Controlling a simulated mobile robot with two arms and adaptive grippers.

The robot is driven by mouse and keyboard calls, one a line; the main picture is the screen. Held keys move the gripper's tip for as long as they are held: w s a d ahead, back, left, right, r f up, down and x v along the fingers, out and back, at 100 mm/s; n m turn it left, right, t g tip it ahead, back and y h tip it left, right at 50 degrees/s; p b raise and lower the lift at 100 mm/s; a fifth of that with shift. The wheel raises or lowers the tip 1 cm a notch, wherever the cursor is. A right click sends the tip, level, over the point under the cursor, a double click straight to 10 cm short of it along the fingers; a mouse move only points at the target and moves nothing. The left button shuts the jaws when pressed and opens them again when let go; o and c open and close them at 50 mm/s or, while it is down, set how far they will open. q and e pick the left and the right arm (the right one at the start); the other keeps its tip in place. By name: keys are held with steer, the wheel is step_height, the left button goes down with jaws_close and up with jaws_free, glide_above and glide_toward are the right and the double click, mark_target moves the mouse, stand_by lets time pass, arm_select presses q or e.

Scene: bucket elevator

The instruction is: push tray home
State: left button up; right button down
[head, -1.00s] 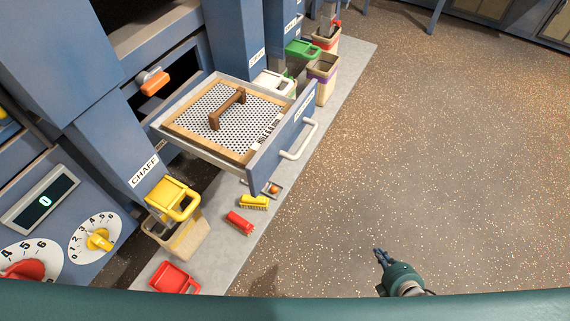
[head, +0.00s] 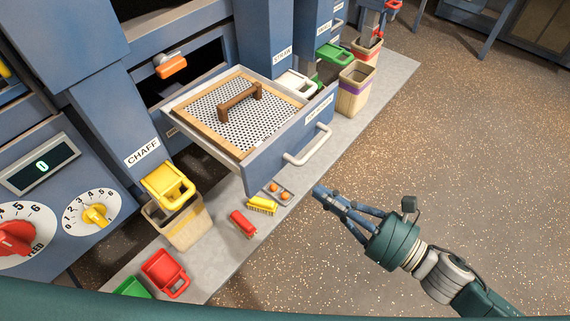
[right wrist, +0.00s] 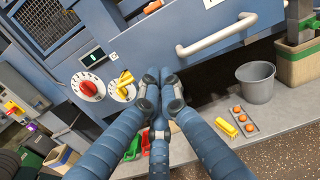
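The tray (head: 262,152) is a blue-fronted drawer sticking out of the machine. Inside lies a wood-framed perforated screen with a brown wooden handle (head: 240,95). The tray's front carries a white bar handle (head: 310,146), which also shows in the right wrist view (right wrist: 218,36). My right gripper (head: 318,190) is in front of the tray, to the lower right of the bar handle and apart from it. Its fingers (right wrist: 160,76) are drawn together with nothing between them. My left gripper is not in view.
An orange-handled latch (head: 171,67) is above the tray opening. Below are a yellow chute (head: 168,184) over a bin (head: 183,226), a red scoop (head: 165,272), and a yellow brush (head: 262,205) on the grey slab. A grey bucket (right wrist: 257,82) stands under the tray. Open floor lies right.

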mark_target(275, 161)
steer(key=p+x, duration=0.3)
steer(key=x, duration=0.7)
steer(key=shift+w+r+p, duration=0.1)
steer(key=shift+p, duration=0.2)
steer(key=shift+w+a, duration=0.2)
steer(key=shift+a, duration=0.1)
steer(key=shift+a, duration=0.1)
